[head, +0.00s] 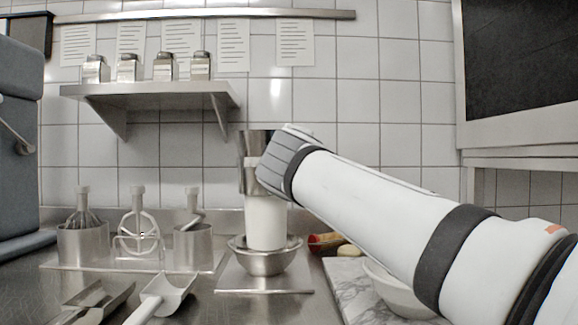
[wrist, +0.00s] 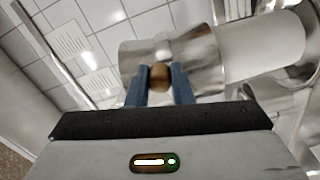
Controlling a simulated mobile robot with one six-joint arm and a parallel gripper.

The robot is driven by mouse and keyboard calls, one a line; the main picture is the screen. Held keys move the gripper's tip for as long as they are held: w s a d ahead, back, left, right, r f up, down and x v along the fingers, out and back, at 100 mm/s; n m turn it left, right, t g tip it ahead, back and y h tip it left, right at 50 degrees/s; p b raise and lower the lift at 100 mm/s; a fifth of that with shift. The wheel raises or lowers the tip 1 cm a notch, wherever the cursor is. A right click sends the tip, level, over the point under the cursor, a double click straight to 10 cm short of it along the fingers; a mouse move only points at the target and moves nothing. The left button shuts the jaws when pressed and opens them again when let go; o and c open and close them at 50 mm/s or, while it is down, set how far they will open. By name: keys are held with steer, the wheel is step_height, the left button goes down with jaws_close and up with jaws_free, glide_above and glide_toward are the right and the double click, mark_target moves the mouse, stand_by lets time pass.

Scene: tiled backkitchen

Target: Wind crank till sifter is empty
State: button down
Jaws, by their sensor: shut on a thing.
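The metal sifter (head: 243,165) stands above a steel bowl (head: 265,262), partly hidden by my gripper in the head view. It also shows in the wrist view (wrist: 205,64). A smooth white column (head: 265,222) spans from under the sifter down into the bowl; I cannot tell whether it is falling flour or a solid part. In the wrist view, the brown round crank knob (wrist: 160,78) sits between the blue fingers of my gripper (wrist: 159,88), which is shut on it. The sifter's inside is not visible.
The bowl stands on a flat metal plate (head: 235,283). Left are whisk and beater holders (head: 83,243) and scoops (head: 163,296) on the steel counter. Right are a marble board (head: 345,280) and a white bowl (head: 385,285). A shelf (head: 150,92) with shakers hangs above left.

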stand_by(0.4)
steer(key=c, duration=1.3)
jaws_free()
steer(key=shift+s+d+f, duration=0.1)
steer(key=shift+s+d, duration=0.05)
steer(key=shift+s, duration=3.75)
